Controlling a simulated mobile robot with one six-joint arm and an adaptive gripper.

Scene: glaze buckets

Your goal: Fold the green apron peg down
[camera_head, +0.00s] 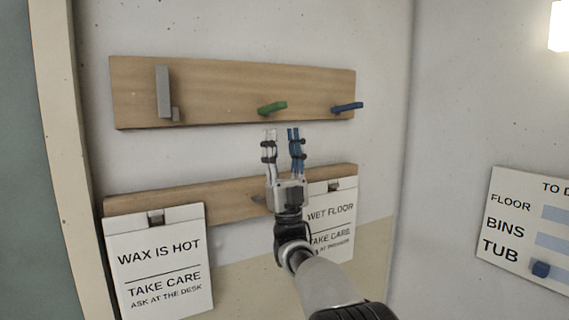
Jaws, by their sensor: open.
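The green peg (272,108) sits on the upper wooden board (215,85), near its middle right. It sticks out from the board and tilts slightly up to the right. My gripper (282,132) is open, fingers pointing up, just below the green peg in the picture. It looks empty and apart from the peg, though its depth from the wall is hard to judge.
A blue peg (347,107) sticks out to the right and a grey peg (163,92) stands upright to the left. A lower board (150,199) bears a wax sign (158,270) and a wet floor sign (343,203). A to-do board (520,265) hangs on the right wall.

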